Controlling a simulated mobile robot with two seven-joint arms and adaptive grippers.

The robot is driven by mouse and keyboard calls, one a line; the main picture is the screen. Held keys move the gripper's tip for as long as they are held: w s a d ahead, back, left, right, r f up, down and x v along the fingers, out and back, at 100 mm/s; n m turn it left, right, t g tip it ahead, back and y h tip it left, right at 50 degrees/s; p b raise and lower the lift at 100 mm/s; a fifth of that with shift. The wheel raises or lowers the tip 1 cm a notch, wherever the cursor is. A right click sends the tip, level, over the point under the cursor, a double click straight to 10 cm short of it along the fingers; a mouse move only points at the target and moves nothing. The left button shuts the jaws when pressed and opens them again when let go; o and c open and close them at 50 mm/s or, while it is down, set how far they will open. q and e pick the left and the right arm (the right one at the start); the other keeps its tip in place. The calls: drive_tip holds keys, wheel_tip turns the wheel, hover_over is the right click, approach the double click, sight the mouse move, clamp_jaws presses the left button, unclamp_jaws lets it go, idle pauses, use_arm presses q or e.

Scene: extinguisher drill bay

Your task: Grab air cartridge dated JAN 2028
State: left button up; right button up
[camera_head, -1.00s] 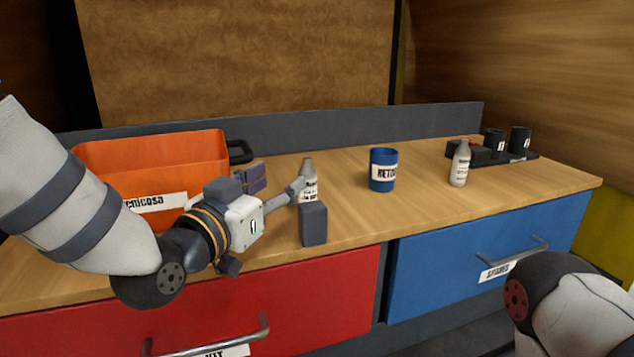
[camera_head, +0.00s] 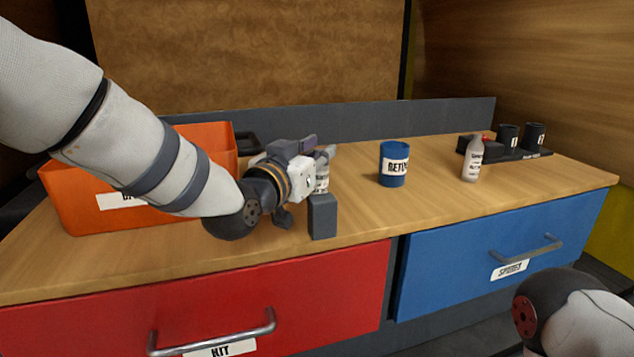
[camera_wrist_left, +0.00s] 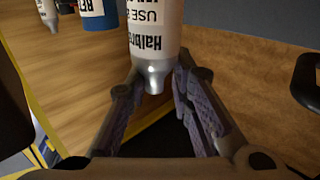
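In the left wrist view this cartridge (camera_wrist_left: 155,35) lies between the tips of my open left fingers (camera_wrist_left: 155,85). Its label shows "Halbr..." and "USE B..."; no date is readable. I cannot tell whether the fingers touch it. A second white cartridge (camera_head: 472,160) stands at the right of the bench, its label too small to read. My right gripper is out of view; only part of that arm shows.
The grey block (camera_head: 322,217) stands near the front edge. A blue cup (camera_head: 393,164) labelled "RETU..." stands mid-bench. An orange bin (camera_head: 80,205) is at left. A black rack (camera_head: 535,153) with dark cylinders is at back right. Red and blue drawers are below.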

use_arm(q)
drive_tip(key=shift+f, duration=0.1)
clamp_jaws()
drive_tip(key=shift+r, duration=0.3)
wheel_tip(320, 180, up, 3)
drive_tip(key=s+d+r+p, duration=0.3)
drive_tip(key=s+r, duration=0.6)
drive_tip(key=s, duration=0.4)
drive_tip(key=shift+s+d+r, duration=0.15)
drive_tip(key=shift+d+r, duration=0.1)
drive_tip(key=shift+d, duration=0.45)
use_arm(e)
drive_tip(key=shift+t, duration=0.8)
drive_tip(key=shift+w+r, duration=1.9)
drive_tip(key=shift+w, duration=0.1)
